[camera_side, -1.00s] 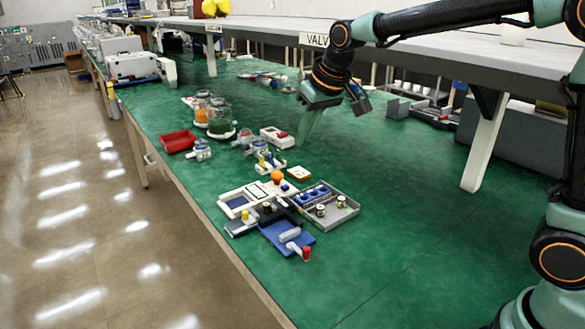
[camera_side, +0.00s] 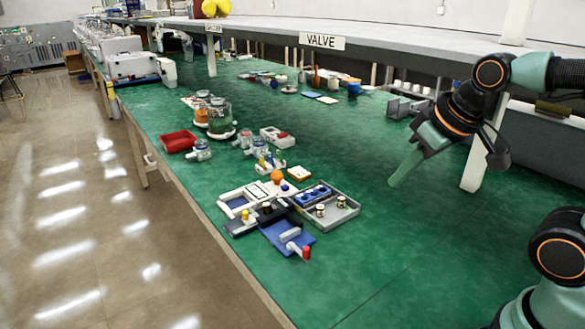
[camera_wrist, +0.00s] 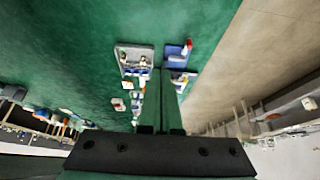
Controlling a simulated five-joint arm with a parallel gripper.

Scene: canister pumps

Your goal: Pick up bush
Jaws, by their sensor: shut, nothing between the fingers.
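Two small round brown-and-white parts, which look like bushes (camera_side: 320,210), stand upright in the front of a grey tray (camera_side: 352,209) on the green table. A similar part (camera_side: 267,207) sits on the dark fixture left of the tray. My gripper (camera_side: 393,184) is shut and empty, low over the table, to the right of and apart from the tray. In the wrist view my gripper (camera_wrist: 160,92) points its closed fingers toward the kit, and the grey tray (camera_wrist: 144,49) shows there, its parts too small to tell apart.
A blue block with several holes (camera_side: 312,193) lies in the tray's back. A blue plate (camera_side: 276,236) with a red-tipped handle lies in front. White fixtures, an orange ball (camera_side: 277,176), jars and a red bin (camera_side: 178,141) stand farther left. The table between gripper and tray is clear.

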